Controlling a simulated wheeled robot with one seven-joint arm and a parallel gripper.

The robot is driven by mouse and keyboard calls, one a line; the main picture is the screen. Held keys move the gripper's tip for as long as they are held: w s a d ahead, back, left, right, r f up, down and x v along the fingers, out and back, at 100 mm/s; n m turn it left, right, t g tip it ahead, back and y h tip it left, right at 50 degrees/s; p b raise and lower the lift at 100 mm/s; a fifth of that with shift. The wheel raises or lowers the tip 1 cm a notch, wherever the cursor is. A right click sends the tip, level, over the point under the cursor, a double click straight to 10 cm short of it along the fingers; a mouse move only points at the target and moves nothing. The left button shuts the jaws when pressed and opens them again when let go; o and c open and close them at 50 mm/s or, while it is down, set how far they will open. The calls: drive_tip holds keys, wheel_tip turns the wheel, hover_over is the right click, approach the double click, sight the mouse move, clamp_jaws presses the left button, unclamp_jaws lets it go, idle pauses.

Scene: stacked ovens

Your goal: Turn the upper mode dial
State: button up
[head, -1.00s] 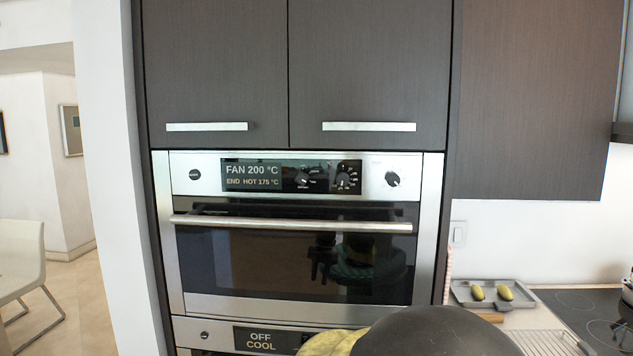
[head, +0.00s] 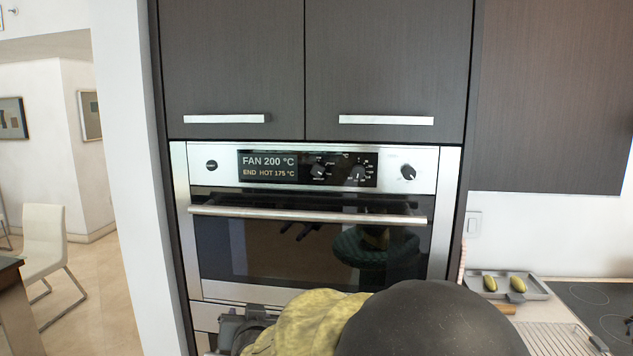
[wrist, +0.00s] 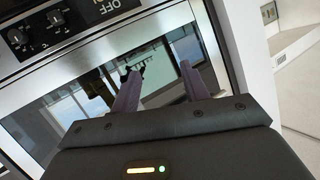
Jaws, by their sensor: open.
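The upper oven's control panel (head: 225,180) faces me in the head view, with its display reading FAN 200 °C. Three dark dials show on it: a left dial (head: 319,171), a middle dial (head: 359,173) and a right dial (head: 408,172). Their labels are too small to tell which is the mode dial. My gripper (wrist: 160,68) is open and empty in the wrist view, in front of oven glass. It is low in the head view, below the upper panel and touching no dial. My arm hides most of the lower oven's front there.
The upper oven's bar handle (head: 310,214) juts out below the dials. In the wrist view the lower oven's display (wrist: 105,10) reads OFF, upside down, beside two dials. A grey tray (head: 535,291) with two green items stands on the right counter. Cabinets (head: 385,70) are shut above.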

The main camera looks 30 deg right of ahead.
sight(317, 172)
drive_tip(key=s+d+r+m+h, duration=0.1)
drive_tip(key=d+r+m+h, duration=0.1)
drive_tip(key=r, duration=0.4)
drive_tip(key=s+d+r+m+h+p, duration=0.1)
drive_tip(key=d+r+m+h, duration=0.1)
drive_tip(key=r+m+h, duration=0.3)
drive_tip(key=d+r+m+t+h+p, duration=0.1)
drive_tip(key=d+r+m+h, duration=0.2)
drive_tip(key=r+h, duration=0.3)
wheel_tip(317, 172, up, 2)
drive_tip(key=shift+s+r+m+h, duration=0.15)
drive_tip(key=shift+s+m+h, duration=0.2)
drive_tip(key=shift+m, duration=0.25)
drive_tip(key=p+x, duration=0.3)
drive_tip(key=x, duration=0.5)
drive_tip(key=p+x, duration=0.4)
drive_tip(key=x, duration=0.4)
drive_tip(key=shift+r, duration=0.25)
drive_tip(key=shift+w+d, duration=0.4)
drive_tip(key=shift+w, duration=0.1)
